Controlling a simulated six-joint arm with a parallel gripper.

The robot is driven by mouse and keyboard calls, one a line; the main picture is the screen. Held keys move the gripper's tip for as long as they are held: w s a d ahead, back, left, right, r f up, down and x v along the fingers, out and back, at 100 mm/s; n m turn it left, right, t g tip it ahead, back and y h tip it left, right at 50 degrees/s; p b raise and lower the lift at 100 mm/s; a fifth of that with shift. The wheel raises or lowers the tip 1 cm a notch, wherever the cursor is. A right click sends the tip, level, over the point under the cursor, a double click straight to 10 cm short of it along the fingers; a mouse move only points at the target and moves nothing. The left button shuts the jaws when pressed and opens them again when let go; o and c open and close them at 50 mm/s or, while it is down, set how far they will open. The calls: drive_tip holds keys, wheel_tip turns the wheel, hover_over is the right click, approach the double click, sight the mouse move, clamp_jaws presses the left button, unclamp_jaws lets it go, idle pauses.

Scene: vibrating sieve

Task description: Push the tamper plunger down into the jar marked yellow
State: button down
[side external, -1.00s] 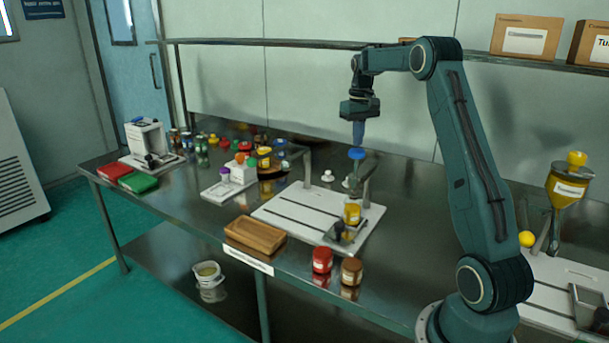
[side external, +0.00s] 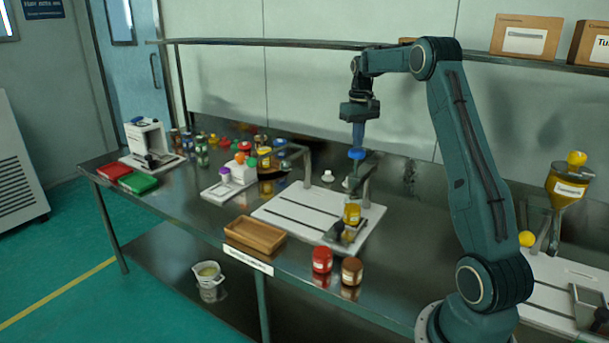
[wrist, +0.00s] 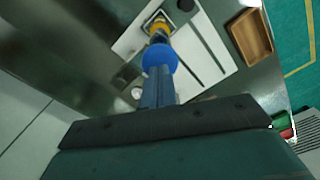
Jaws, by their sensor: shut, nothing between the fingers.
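The blue tamper knob (side external: 356,154) stands upright above the jar marked yellow (side external: 352,214), which holds yellow contents on the white base plate (side external: 290,219). My gripper (side external: 358,146) is shut with nothing between its fingers, pointing down directly over the knob. Its fingertips seem to meet the knob's top. In the wrist view the round blue knob (wrist: 159,59) lies just beyond my fingertips (wrist: 159,76), with the yellow jar (wrist: 158,28) beneath it. The knob and my fingers hide most of the plunger shaft.
A wooden tray (side external: 255,235) lies left of the plate. A red jar (side external: 322,260) and a brown jar (side external: 351,271) stand at the front edge. Metal posts (side external: 366,188) rise beside the jar. A yellow-filled hopper (side external: 566,188) stands at far right.

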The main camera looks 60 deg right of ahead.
drive_tip(key=shift+f, duration=0.65)
